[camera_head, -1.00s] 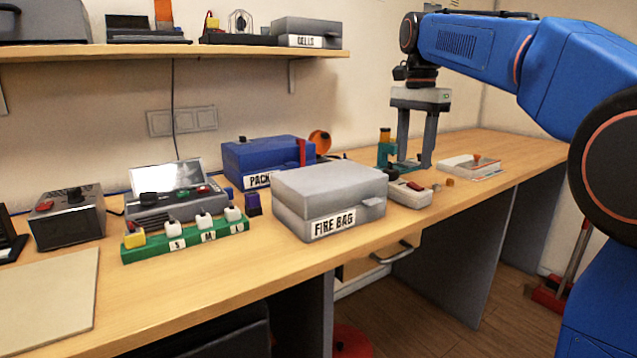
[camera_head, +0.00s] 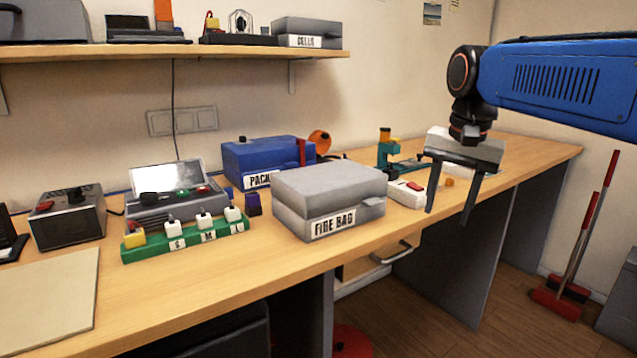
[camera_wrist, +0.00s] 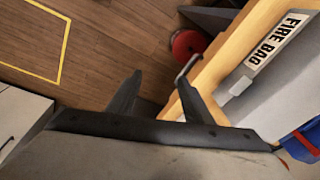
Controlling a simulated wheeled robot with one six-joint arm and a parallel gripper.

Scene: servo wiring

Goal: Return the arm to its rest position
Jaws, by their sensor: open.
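My gripper (camera_head: 451,197) is open and empty. In the head view it hangs at the right, fingers pointing down, in front of the bench's front edge. The blue arm link reaches in from the right edge. In the wrist view my gripper's two dark fingers (camera_wrist: 160,97) stand apart with only floor and a drawer handle seen between and beyond them. The workbench (camera_head: 230,285) runs below and to the left of the gripper. The grey FIRE BAG box (camera_head: 325,190) sits on it, left of the gripper, and also shows in the wrist view (camera_wrist: 290,75).
A blue PACK box (camera_head: 262,158) and a green rack (camera_head: 187,240) stand farther left. A red broom (camera_head: 560,298) leans at the right.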

